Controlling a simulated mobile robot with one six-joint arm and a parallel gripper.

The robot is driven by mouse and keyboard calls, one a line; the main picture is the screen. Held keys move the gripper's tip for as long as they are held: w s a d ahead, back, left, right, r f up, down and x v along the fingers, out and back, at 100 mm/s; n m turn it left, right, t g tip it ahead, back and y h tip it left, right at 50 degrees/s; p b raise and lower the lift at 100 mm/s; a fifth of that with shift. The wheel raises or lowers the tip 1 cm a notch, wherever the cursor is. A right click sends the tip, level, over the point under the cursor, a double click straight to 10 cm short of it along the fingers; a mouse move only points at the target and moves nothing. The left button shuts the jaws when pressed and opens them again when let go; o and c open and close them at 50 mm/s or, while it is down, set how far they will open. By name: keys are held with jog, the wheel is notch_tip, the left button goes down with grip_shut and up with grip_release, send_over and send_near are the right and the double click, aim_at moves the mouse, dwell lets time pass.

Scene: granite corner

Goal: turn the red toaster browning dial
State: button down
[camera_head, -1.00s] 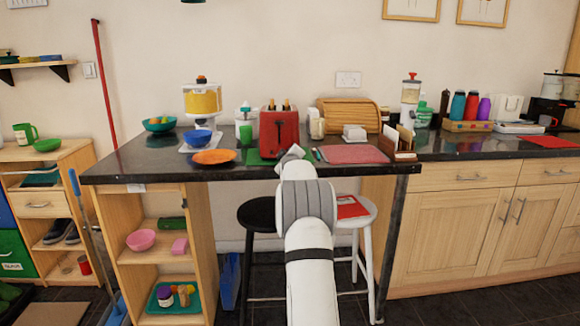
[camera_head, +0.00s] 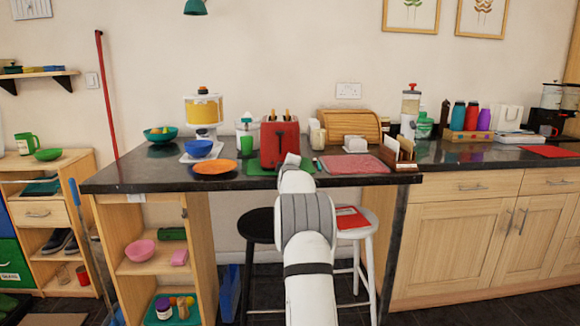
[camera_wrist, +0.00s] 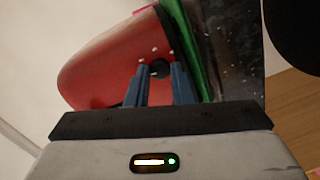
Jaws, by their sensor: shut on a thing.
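The red toaster (camera_head: 279,140) stands on the dark counter with toast slices sticking up from its top. In the wrist view its red side (camera_wrist: 100,72) fills the left and middle, tilted. The small dark browning dial (camera_wrist: 160,68) sits on that side. My gripper (camera_wrist: 159,75) has its two blue-grey fingers on either side of the dial, closed on it. In the head view my white arm reaches up to the toaster's front, and its wrist hides the gripper, the dial and the toaster's lower front.
A green mat (camera_head: 256,167) lies under the toaster. An orange plate (camera_head: 214,167) and blue bowl (camera_head: 198,148) are at left. A pink mat (camera_head: 352,165) and wooden bread box (camera_head: 349,124) are at right. A black stool (camera_head: 258,224) and white stool (camera_head: 356,222) stand below the counter.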

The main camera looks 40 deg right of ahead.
jog(key=shift+w+a+f, duration=0.1)
jog(key=shift+a+f, duration=0.05)
jog(key=c, duration=1.3)
grip_release()
jog(key=shift+o, duration=0.2)
jog(key=v, duration=0.7)
jog(key=shift+s+a, duration=0.2)
jog(key=shift+s, duration=0.1)
